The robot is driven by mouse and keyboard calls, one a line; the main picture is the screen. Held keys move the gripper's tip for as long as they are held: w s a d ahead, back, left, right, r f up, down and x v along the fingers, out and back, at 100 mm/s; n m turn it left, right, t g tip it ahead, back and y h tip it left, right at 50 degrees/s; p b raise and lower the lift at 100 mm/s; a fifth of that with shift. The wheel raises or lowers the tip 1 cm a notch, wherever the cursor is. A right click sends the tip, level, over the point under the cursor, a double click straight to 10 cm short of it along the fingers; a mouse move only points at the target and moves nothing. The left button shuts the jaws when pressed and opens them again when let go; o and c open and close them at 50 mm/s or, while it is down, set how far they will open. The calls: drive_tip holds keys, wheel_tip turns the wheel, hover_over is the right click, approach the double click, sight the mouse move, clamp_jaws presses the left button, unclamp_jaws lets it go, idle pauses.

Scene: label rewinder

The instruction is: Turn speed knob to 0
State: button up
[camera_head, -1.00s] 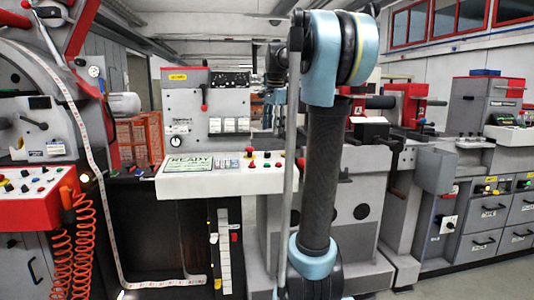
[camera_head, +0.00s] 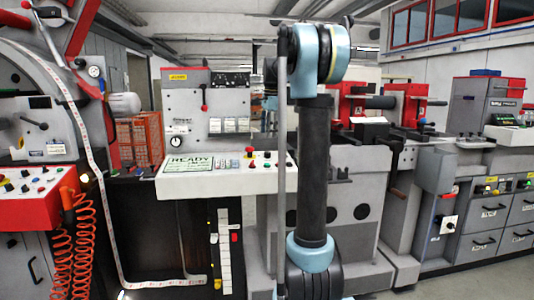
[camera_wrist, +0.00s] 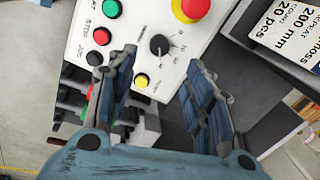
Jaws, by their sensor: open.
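The speed knob (camera_wrist: 159,45) is a small black dial with a pale pointer mark on a white sloped panel (camera_wrist: 143,24) in the wrist view. Faint scale marks lie beside it; I cannot read the setting for sure. My gripper (camera_wrist: 162,58) is open, with its two blue-grey fingers on either side of the knob in the picture. The knob shows between and just beyond the fingertips, and I see no contact. In the head view, the white control panel (camera_head: 230,178) shows, but I cannot make out the knob or gripper clearly there.
A yellow button (camera_wrist: 141,80) sits close to the left finger. A large red stop button (camera_wrist: 190,8) is beyond the knob. Red and green buttons (camera_wrist: 101,36) line the panel's left.

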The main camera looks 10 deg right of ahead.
sight(268, 153)
drive_tip(key=f, duration=0.3)
drive_tip(key=w+f, duration=0.1)
drive_tip(key=f, duration=0.6)
drive_tip(key=shift+w+a, duration=0.15)
drive_tip(key=shift+w, duration=0.05)
drive_tip(key=c, duration=1.1)
